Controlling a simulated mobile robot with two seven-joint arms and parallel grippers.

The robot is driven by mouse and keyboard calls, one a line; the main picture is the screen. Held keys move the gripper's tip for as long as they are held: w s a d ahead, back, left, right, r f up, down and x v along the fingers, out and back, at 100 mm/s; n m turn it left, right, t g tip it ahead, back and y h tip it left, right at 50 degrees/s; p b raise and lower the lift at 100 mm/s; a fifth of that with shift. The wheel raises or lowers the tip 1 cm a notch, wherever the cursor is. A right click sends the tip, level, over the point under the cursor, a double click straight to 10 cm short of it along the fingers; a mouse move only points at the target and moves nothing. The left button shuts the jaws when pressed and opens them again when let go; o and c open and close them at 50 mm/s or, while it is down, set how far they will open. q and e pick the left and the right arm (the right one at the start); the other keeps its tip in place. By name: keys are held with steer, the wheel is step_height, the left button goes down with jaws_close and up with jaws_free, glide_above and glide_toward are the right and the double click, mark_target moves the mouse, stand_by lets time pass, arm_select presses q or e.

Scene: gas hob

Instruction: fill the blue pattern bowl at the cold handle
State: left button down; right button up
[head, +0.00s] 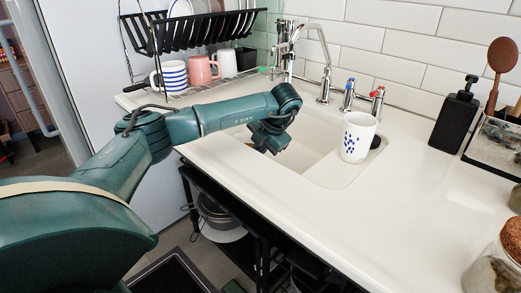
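A white vessel with blue marks (358,137), shaped more like a tall cup than a bowl, stands upright at the right end of the sink (310,158). The tap (324,62) rises behind the sink. A blue-marked handle (349,92) stands to its right, and a red-marked handle (377,98) is further right, behind the vessel. My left gripper (264,150) points down over the left part of the sink, apart from the vessel. Its fingers are mostly hidden, so its opening is unclear. My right gripper is out of view.
A black dish rack (190,34) hangs at the back left above a striped mug (174,76), a pink mug (200,70) and a white cup. A black soap dispenser (455,118) and a glass jar (497,262) stand at right. The front right counter (400,215) is clear.

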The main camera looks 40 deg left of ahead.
arm_select(q)
steer(key=shift+r, duration=0.1)
stand_by(0.3)
steer(key=shift+w+d, duration=0.65)
steer(key=shift+d, duration=0.25)
steer(key=shift+w+d, duration=0.65)
steer(key=shift+d, duration=0.2)
steer(key=shift+w+d, duration=0.75)
steer(key=shift+d, duration=0.25)
steer(key=shift+w+d, duration=0.75)
steer(key=shift+d, duration=0.25)
stand_by(2.8)
steer(key=shift+s+a+p, duration=0.1)
steer(key=shift+a+p, duration=0.05)
steer(key=shift+p, duration=0.15)
steer(key=shift+s+a+r+p, duration=0.15)
steer(key=shift+s+a+p, duration=0.6)
steer(key=shift+a, duration=0.2)
steer(key=s+a+p, duration=0.1)
steer(key=a, duration=0.1)
steer(key=s+a+p, duration=0.1)
steer(key=a, duration=0.1)
steer(key=shift+s, duration=0.4)
steer(key=shift+s+a+p, duration=0.35)
steer(key=shift+s+a, duration=0.15)
steer(key=shift+a, duration=0.2)
